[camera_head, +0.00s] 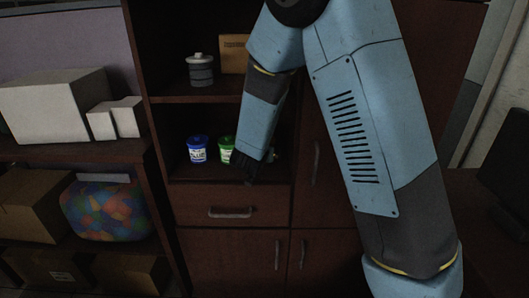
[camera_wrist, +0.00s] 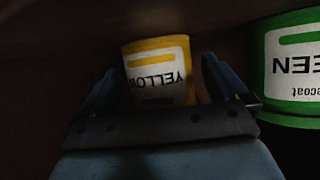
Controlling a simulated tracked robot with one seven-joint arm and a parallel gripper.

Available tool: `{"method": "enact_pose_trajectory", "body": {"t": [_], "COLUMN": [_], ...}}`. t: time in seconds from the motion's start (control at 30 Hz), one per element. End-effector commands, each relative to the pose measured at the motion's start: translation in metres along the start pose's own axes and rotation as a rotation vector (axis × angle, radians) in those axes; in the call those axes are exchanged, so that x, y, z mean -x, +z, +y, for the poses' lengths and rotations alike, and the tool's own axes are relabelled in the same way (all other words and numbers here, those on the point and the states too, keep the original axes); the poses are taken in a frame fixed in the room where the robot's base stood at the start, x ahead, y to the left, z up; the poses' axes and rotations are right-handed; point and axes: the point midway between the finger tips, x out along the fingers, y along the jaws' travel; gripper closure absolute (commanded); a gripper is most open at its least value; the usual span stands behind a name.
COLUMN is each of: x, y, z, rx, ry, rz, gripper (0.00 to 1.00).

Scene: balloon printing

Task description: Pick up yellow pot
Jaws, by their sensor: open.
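The yellow pot (camera_wrist: 158,74) shows in the wrist view, upside down in the picture, with a white label reading YELLOW. My gripper (camera_wrist: 160,88) is open, with one dark finger on each side of the pot. I cannot tell whether the fingers touch it. In the head view my gripper (camera_head: 247,172) reaches into the middle shelf of the dark cabinet, and my arm hides most of the yellow pot there.
A green pot (camera_wrist: 292,68) stands close beside the yellow pot; in the head view it (camera_head: 226,149) is partly behind my arm. A blue pot (camera_head: 198,149) stands to its left. A grey jar (camera_head: 200,71) is on the shelf above. A drawer (camera_head: 230,207) lies below.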

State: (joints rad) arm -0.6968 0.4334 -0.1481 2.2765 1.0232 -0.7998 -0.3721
Motion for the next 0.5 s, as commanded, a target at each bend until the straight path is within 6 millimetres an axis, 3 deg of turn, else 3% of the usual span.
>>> {"method": "enact_pose_trajectory", "body": {"t": [0.2, 0.5], "x": [-0.0001, 0.0001], "y": [-0.0001, -0.0001], "z": [0.0000, 0.0001], "rx": [0.000, 0.000], "ry": [0.000, 0.000], "rz": [0.000, 0.000], "gripper": [0.02, 0.31]}}
